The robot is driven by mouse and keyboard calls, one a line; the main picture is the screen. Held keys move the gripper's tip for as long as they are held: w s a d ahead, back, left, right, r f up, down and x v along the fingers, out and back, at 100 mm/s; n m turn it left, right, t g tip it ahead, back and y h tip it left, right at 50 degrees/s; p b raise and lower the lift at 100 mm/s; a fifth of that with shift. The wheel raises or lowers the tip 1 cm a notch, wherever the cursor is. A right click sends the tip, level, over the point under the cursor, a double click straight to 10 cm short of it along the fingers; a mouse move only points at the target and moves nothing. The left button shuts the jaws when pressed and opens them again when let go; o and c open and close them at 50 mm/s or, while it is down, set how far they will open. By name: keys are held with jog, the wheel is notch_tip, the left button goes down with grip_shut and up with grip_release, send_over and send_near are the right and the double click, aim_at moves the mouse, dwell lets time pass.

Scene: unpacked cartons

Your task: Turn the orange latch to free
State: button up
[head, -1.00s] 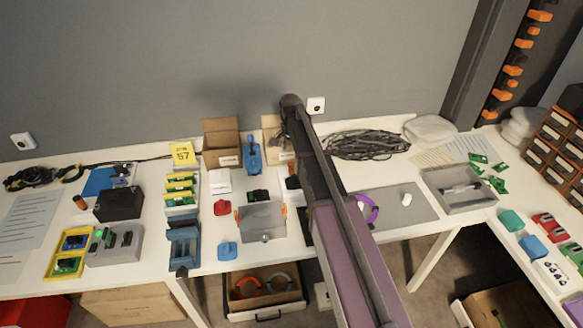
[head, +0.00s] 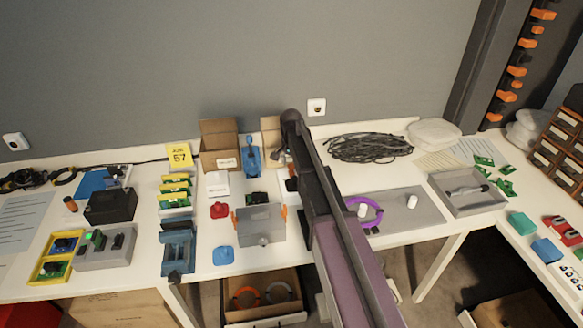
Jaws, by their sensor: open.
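A grey box (head: 262,226) stands on the white workbench left of my arm in the head view. It has an orange latch (head: 235,217) on its left side and another orange latch (head: 284,212) on its right side. How far either latch is turned is too small to tell. My arm reaches up across the middle of the view, just right of the box. Its lower end and my gripper are hidden behind the arm's own links. I cannot see my gripper touching either latch.
A blue fixture (head: 179,247) stands left of the box, with a red knob-like part (head: 219,210) and a blue one (head: 223,256) between them. A cardboard box (head: 219,141) stands behind. A purple ring (head: 367,212) and a grey tray (head: 468,204) lie to the right.

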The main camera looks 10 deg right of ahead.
dwell(0.3)
grip_shut()
jog(key=shift+n, duration=0.5)
jog(key=n, duration=0.2)
jog(key=shift+n, duration=0.4)
jog(key=n, duration=0.4)
jog(key=shift+n, duration=0.3)
jog(key=n, duration=0.9)
jog(key=shift+s+n, duration=0.1)
jog(key=shift+n, duration=0.2)
